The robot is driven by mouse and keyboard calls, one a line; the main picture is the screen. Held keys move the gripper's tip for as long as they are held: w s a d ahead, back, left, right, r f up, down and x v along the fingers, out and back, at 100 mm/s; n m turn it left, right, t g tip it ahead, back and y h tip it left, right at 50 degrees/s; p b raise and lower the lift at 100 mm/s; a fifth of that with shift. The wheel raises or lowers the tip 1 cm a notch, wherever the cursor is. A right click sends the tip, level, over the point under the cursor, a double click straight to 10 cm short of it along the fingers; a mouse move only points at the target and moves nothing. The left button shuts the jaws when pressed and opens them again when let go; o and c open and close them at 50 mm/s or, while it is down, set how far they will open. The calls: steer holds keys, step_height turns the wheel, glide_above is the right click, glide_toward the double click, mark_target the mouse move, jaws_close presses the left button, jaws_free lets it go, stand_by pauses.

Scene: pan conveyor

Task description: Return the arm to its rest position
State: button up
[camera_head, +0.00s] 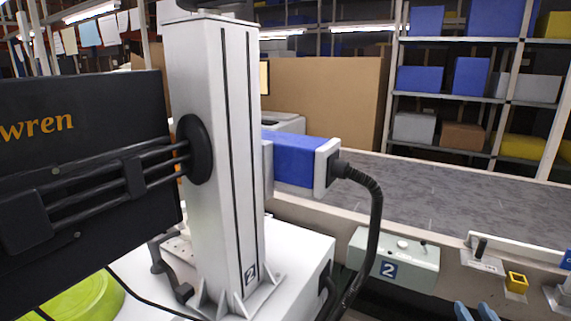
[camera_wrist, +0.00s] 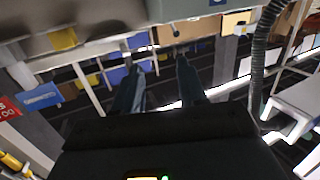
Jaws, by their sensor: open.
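My gripper (camera_wrist: 160,68) shows in the wrist view with two dark, bluish fingers standing apart. It is open, and I see nothing between the fingers.
A white column (camera_head: 210,120) marked 2 and a dark panel (camera_head: 80,120) lettered "wren" fill the left. A grey conveyor belt (camera_head: 440,190) runs behind, with a control box (camera_head: 395,262) on its near side. Shelves of bins (camera_head: 470,95) stand at the back right.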

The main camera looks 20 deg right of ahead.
steer(key=s+a+f+n+y, duration=0.2)
steer(key=s+a+n+y, duration=0.15)
steer(key=s+a, duration=1.35)
steer(key=s+a+r+n+y, duration=0.2)
steer(key=s+a+r+y, duration=0.2)
steer(key=s+a+r, duration=0.5)
steer(key=s+a, duration=0.2)
steer(key=a, duration=0.1)
steer(key=shift+s+a+r+y, duration=0.15)
steer(key=shift+a+r+y, duration=0.1)
steer(key=shift+r+y, duration=0.15)
